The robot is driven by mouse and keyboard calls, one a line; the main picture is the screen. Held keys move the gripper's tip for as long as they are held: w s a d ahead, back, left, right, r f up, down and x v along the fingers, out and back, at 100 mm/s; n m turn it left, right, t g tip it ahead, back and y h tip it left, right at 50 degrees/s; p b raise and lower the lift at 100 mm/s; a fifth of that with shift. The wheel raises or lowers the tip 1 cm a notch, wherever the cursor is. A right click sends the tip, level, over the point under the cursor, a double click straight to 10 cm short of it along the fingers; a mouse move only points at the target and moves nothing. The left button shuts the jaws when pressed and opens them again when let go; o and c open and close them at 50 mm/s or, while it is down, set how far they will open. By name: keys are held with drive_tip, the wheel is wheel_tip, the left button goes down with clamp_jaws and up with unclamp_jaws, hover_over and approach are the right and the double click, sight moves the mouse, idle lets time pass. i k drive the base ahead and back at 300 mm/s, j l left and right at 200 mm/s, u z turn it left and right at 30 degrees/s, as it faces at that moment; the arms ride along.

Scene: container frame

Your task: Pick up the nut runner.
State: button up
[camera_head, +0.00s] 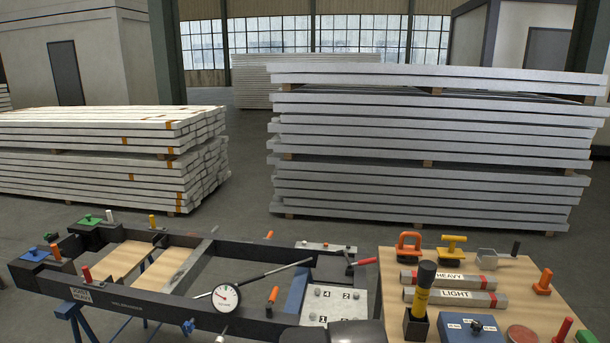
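An upright tool with a black head and a yellow body (424,287) stands in a black square holder (416,326) at the front left of the wooden table. It looks like the nut runner, but no readable label confirms this. Its lower end is hidden inside the holder. My gripper is not clearly visible in this view. A dark rounded shape at the bottom centre edge may be part of my own body.
The wooden table (540,305) also holds cylinders marked HEAVY (448,278) and LIGHT (455,298), just behind the tool, a blue box (470,328) to its right, and orange (409,244) and yellow (452,244) handles. A black frame (150,308) with a dial gauge (226,297) stands left.

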sight(427, 269)
drive_tip(key=l+u, duration=0.2)
drive_tip(key=l, duration=1.1)
